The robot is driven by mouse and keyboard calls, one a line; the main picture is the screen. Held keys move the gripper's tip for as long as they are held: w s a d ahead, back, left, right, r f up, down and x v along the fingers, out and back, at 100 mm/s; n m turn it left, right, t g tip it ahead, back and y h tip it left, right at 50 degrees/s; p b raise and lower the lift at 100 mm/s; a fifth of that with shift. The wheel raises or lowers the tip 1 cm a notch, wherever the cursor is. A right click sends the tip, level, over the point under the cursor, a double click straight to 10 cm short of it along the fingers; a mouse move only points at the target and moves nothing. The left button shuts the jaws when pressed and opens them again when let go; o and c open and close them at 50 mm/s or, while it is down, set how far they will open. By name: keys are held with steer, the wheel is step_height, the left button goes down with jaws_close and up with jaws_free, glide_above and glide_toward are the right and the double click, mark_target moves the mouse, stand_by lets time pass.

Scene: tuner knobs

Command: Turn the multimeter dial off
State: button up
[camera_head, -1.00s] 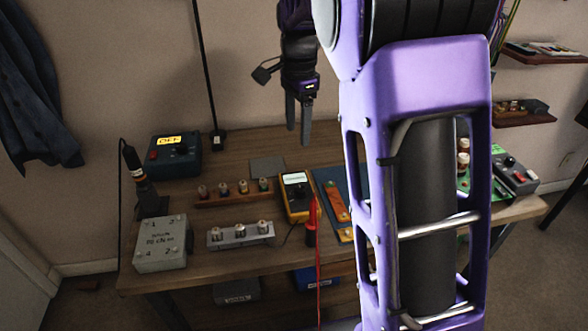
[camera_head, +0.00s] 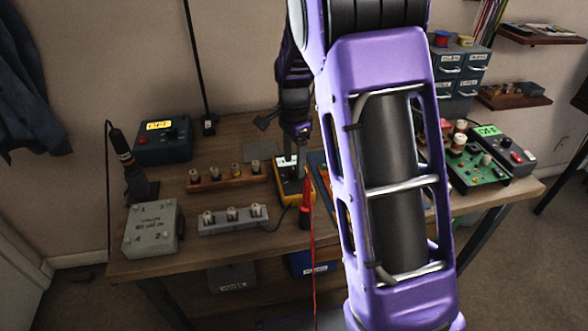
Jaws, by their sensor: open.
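The yellow multimeter (camera_head: 291,194) lies on the wooden workbench, left of my purple arm. Its light screen shows at the upper end. My gripper (camera_head: 292,170) points down right over the multimeter, with its fingers over the upper and middle part of the face. The jaws are open, and no object shows between them. The dial is hidden or too small to make out behind the fingers. I cannot tell whether the fingers touch it.
Red probes (camera_head: 305,200) stand at the multimeter's right front. A wooden knob rail (camera_head: 230,181) and a grey knob rail (camera_head: 234,222) lie left. A grey box (camera_head: 151,228) and blue device (camera_head: 163,143) stand farther left. A green circuit board (camera_head: 478,172) is right of my arm.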

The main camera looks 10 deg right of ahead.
steer(key=shift+f, duration=1.15)
jaws_close()
